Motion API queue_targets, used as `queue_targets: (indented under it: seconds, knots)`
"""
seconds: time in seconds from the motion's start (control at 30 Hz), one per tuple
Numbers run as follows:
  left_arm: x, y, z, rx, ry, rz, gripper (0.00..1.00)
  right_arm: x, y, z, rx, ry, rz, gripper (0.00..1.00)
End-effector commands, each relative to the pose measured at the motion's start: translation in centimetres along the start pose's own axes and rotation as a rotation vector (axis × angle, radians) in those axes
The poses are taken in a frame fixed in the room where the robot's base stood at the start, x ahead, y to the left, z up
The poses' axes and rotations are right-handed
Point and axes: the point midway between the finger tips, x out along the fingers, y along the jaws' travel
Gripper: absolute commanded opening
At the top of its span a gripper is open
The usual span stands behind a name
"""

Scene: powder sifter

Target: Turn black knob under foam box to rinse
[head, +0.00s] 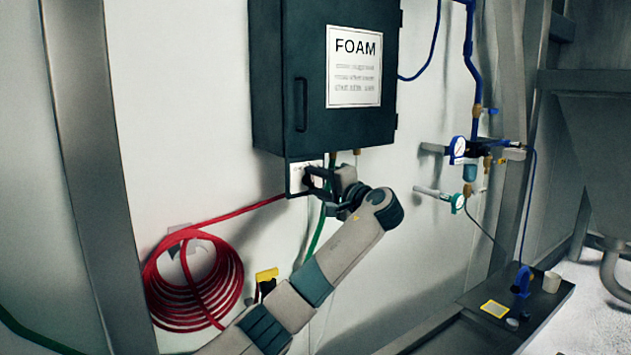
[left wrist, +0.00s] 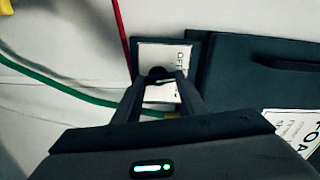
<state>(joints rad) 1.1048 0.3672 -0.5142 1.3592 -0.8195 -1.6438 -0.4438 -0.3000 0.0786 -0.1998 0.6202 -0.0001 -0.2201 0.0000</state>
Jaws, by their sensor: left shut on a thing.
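The dark foam box (head: 290,75) hangs on the white wall, with a white FOAM label (head: 354,66) on its front; its edge also shows in the left wrist view (left wrist: 235,85). Under its lower left corner is a small white plate (head: 295,172), seen in the left wrist view (left wrist: 165,55) with partly readable lettering. The black knob (left wrist: 158,73) sits on this plate, between my left fingertips. My left gripper (head: 312,180) is shut on the knob; it also shows in the left wrist view (left wrist: 160,82). The fingers partly hide the knob, and its pointing direction cannot be told. My right gripper is not in view.
A coiled red hose (head: 190,290) hangs at the left, its line running up to the plate. A green hose (head: 318,232) hangs below the box. Gauges and valves (head: 462,150) are on the wall at right, above a dark tray (head: 545,300).

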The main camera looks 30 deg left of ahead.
Motion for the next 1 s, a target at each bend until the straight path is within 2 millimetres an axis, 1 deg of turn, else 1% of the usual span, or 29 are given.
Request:
queue_targets:
  seconds: [0.1, 0.33, 0.83, 0.87, 0.9, 0.93, 1.0]
  knots:
    - [-0.03, 0.01, -0.09, 0.077, 0.002, 0.002, 0.16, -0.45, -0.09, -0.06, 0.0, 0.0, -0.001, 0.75]
    - [-0.03, 0.11, -0.09, 0.172, 0.002, 0.002, 0.16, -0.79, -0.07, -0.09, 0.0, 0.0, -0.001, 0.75]
    - [-0.03, 0.16, -0.09, 0.197, 0.002, 0.001, 0.16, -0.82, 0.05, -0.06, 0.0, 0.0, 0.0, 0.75]
    - [-0.03, 0.17, -0.09, 0.197, 0.002, 0.001, 0.45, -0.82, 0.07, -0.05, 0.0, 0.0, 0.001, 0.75]
    - [-0.03, 0.16, -0.09, 0.197, 0.002, 0.001, 0.55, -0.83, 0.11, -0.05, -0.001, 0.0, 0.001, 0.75]
    - [-0.03, 0.16, -0.09, 0.197, 0.002, 0.001, 0.57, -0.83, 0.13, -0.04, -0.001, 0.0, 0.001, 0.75]
    - [-0.02, 0.14, -0.08, 0.197, 0.001, 0.001, 0.57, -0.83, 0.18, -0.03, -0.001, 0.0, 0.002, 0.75]
